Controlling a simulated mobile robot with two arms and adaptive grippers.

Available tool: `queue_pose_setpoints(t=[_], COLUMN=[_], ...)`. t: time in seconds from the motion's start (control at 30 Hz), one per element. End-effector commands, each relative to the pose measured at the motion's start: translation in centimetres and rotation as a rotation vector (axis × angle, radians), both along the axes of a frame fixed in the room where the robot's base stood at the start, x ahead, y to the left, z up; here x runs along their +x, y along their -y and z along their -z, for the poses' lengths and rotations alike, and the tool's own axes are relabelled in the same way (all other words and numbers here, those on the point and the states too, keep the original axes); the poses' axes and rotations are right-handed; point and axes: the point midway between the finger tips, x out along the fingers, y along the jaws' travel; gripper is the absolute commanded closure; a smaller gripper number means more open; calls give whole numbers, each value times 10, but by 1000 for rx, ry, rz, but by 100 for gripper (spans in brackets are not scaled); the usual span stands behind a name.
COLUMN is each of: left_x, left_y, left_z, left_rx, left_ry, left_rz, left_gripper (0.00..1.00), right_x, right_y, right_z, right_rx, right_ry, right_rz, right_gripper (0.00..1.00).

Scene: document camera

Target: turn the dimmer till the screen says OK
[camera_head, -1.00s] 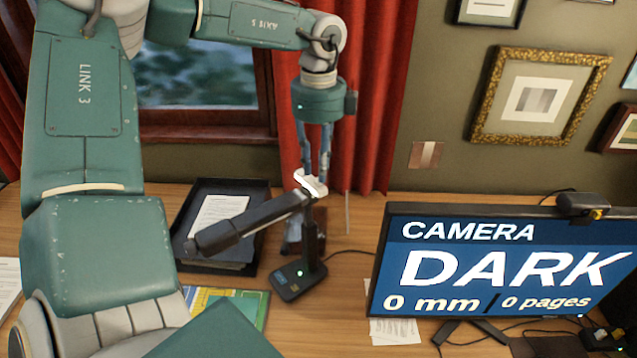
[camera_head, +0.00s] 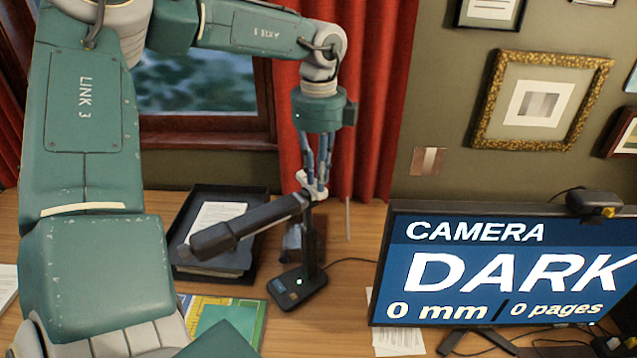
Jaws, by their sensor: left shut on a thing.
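The document camera (camera_head: 252,224) stands on the desk, its dark arm tilted down to the left from an upright post on a flat base (camera_head: 297,287). A small light glows on the base. My left gripper (camera_head: 314,188) points down and is shut at the white piece at the top of the post, where I take the dimmer to be; its fingers partly hide it. The screen (camera_head: 500,270) at the right reads "CAMERA DARK", "0 mm" and "0 pages". My right gripper is not in view.
A black tray (camera_head: 193,272) with a white paper (camera_head: 216,219) lies behind the camera arm. A green and yellow booklet (camera_head: 236,314) lies at the front. A webcam (camera_head: 592,204) sits on the screen. Cables run behind the camera base.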

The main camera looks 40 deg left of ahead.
Motion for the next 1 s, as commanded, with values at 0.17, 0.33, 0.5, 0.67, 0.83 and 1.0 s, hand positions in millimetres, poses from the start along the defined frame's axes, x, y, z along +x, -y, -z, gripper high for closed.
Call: queue_pose_setpoints(t=[0.17, 0.33, 0.5, 0.67, 0.83, 1.0], left_x=[0, 0, 0, 0, 0, 0], left_y=[0, 0, 0, 0, 0, 0], left_z=[1, 0, 2, 1, 0, 0], left_rx=[1, 0, 1, 1, 0, 1], left_ry=[0, 0, 1, 1, 0, 0], left_rz=[128, 132, 198, 361, 392, 407], left_gripper=[99, 99, 99, 99, 99, 99], right_x=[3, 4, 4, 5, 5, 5], right_y=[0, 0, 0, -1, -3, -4], right_z=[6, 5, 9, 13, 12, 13], right_rx=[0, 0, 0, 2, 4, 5], right_ry=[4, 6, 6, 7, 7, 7], right_rz=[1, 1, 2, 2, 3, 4], right_gripper=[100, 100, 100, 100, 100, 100])
